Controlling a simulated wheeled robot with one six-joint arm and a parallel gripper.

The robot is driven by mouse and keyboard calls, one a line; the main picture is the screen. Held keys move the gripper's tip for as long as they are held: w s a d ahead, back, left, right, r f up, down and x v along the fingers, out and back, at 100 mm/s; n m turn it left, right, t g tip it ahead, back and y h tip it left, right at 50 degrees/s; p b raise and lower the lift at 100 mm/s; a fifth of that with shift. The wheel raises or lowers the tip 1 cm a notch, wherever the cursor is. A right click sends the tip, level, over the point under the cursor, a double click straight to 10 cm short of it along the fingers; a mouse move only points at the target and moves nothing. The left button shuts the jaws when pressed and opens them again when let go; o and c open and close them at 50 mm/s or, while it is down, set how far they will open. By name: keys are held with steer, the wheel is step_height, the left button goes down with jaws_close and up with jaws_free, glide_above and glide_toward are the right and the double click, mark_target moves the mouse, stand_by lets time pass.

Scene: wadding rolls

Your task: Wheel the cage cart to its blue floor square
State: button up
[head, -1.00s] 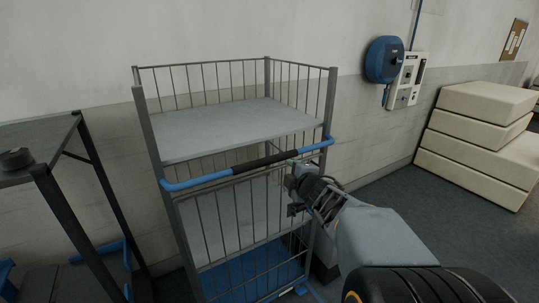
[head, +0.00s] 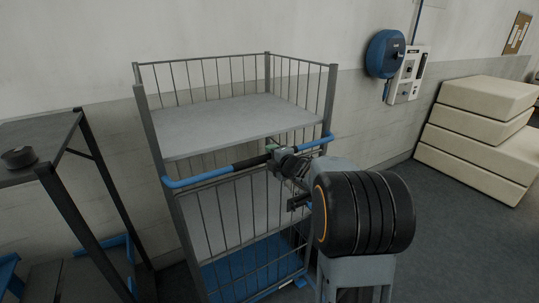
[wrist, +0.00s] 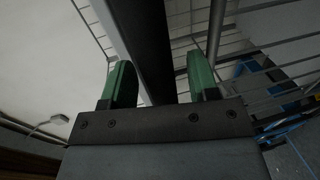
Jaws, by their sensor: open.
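The cage cart (head: 222,125) is a tall grey wire cage with grey shelves and a blue base deck (head: 240,270). It stands upright against the wall. Its blue push handle (head: 200,180) has a black grip (head: 251,162) across the front. My gripper (head: 272,152) is at the right part of that grip. In the wrist view, my gripper's green fingers (wrist: 160,78) are apart, with the dark grip (wrist: 150,45) showing between them. I cannot tell whether they touch it. I cannot make out the blue floor square.
Cream wadding blocks (head: 480,130) are stacked at the right. A blue wall reel (head: 385,54) hangs beside a white panel (head: 409,75). Floor between cart and blocks is clear.

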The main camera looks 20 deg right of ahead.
steer(key=shift+x, duration=1.1)
jaws_close()
